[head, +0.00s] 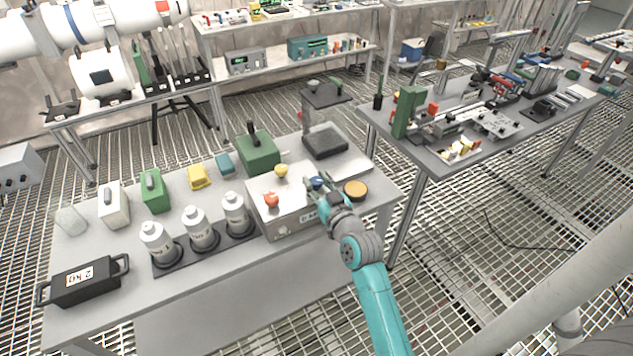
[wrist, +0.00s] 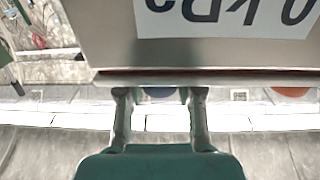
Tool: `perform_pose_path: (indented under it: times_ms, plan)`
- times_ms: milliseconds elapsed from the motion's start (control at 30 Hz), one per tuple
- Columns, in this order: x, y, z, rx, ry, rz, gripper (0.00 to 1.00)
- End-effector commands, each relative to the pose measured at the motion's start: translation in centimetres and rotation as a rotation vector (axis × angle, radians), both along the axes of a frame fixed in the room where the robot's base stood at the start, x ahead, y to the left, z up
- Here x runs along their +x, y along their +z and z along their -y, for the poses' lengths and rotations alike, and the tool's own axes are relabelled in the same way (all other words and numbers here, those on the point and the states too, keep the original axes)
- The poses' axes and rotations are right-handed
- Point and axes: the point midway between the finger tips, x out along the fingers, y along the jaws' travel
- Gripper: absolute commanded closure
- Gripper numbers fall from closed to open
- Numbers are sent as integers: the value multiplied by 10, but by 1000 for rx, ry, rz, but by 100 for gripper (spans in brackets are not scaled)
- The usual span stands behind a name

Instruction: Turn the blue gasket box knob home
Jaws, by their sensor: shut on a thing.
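The gasket box (head: 283,222) is a silver box on the near bench, with a red knob (head: 271,200), a yellow knob (head: 281,171) and a blue knob (head: 317,182) on its top. My gripper (head: 319,184) reaches in from the right and is shut on the blue knob. In the wrist view the blue knob (wrist: 158,94) shows only as a sliver between the two fingers, beyond the box edge. The box's front face (wrist: 190,52) fills the top of that view, with an upside-down printed label. The knob's turn angle cannot be read.
An orange-topped round thing (head: 356,189) stands just right of my gripper. A green box (head: 258,152) and a dark-plated stand (head: 325,141) are behind. White bottles (head: 200,229) stand left, and a black 2 kg weight (head: 85,281) lies at the front left.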

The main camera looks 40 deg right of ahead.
Motion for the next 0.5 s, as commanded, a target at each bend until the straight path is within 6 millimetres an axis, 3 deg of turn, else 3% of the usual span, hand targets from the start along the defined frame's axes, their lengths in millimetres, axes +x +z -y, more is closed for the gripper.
perform_pose_path:
  times_ms: [500]
  plan:
    - [0,0,0,0,-41,-1,99]
